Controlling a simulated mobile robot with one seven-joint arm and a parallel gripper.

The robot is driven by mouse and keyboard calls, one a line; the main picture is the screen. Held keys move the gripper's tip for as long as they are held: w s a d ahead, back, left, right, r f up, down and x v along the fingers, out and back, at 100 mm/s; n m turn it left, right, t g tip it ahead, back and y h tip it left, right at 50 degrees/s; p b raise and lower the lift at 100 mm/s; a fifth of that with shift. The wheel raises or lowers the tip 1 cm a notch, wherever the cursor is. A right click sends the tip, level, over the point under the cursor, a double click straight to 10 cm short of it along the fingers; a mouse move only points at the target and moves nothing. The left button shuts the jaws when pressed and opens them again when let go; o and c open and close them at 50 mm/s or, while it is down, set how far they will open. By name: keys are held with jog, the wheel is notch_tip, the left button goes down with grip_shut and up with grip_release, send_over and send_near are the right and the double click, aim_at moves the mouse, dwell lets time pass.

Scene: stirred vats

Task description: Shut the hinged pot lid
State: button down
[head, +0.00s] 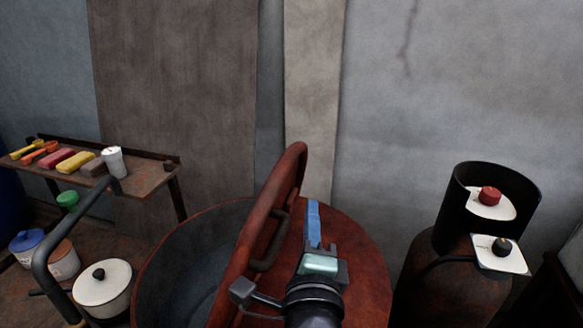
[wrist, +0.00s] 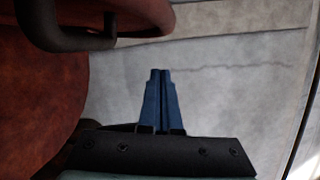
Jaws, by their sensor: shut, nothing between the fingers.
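A large rust-red vat (head: 372,265) stands in front of me in the head view. Its left side is open and shows a grey inside (head: 185,265). The hinged lid (head: 292,165) stands raised near the middle of the top, seen nearly edge-on. A dark bar handle (head: 272,247) is on its right face, and it also shows at the upper left of the wrist view (wrist: 62,38). My gripper (head: 313,207) is shut and empty, just right of the lid, above the closed right part of the top. Its blue fingertips (wrist: 160,72) meet in the wrist view, apart from the handle.
A shelf (head: 150,178) with sponges and a white cup (head: 114,161) is at the left, with a lidded white pot (head: 101,287) below. A dark bent pipe (head: 70,232) rises left of the vat. A dark drum with a curved guard (head: 459,200) stands right. A wall is behind.

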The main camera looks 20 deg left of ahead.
jog(key=w+a+r+p, duration=0.1)
jog(key=w+a+p, duration=0.3)
jog(key=w+a, duration=0.2)
jog(key=shift+w+r, duration=0.15)
jog(key=shift+w, duration=0.65)
jog(key=shift+d, duration=0.1)
